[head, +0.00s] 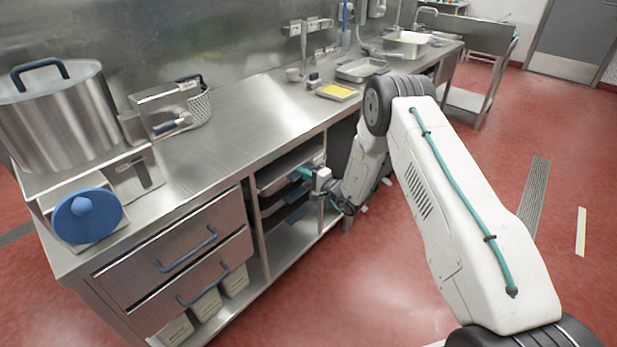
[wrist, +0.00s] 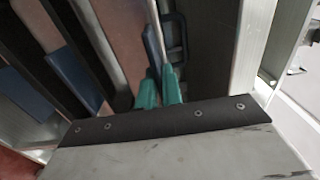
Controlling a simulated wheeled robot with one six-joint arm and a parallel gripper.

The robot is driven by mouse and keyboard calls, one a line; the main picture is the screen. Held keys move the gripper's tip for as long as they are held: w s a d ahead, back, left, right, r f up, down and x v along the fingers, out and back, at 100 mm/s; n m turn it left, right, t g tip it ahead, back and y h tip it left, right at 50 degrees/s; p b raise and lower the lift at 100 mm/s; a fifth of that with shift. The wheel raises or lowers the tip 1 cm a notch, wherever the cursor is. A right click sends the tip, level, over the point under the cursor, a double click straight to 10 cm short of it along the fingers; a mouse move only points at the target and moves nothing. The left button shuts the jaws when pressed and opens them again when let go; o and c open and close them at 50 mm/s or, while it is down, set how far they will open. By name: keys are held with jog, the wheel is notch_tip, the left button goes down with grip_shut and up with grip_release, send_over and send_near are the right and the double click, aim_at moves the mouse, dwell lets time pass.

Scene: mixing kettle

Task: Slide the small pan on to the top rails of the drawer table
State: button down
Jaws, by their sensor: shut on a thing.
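The drawer table (head: 262,153) has an open rail bay under its top, right of its drawers. The small pan (head: 288,168) appears as a grey metal edge high in this bay, level with the top rails. My gripper (head: 307,173) is at the bay's front, its teal fingers partly hidden by the wrist. In the wrist view my gripper (wrist: 160,90) is shut on a thin metal edge, which I take to be the pan's, with a blue grip beside it. Most of the pan is hidden; I cannot tell how far it sits on the rails.
Dark pans with blue handles (head: 295,214) sit lower in the same bay. Two drawers (head: 185,255) with blue handles are to the left. A large pot (head: 58,120) and a yellow-filled tray (head: 337,91) stand on the worktop. Red floor is open at right.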

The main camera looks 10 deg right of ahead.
jog(key=shift+x, duration=1.2)
jog(key=shift+r, duration=0.2)
jog(key=shift+w+a+f, duration=0.2)
jog(key=shift+w+f, duration=0.05)
jog(key=c, duration=1.6)
grip_release()
jog(key=shift+o, duration=1.2)
jog(key=shift+s+f, duration=0.15)
jog(key=shift+f, duration=0.15)
jog(key=o, duration=0.3)
jog(key=shift+o, duration=0.2)
jog(key=shift+d+r, duration=0.1)
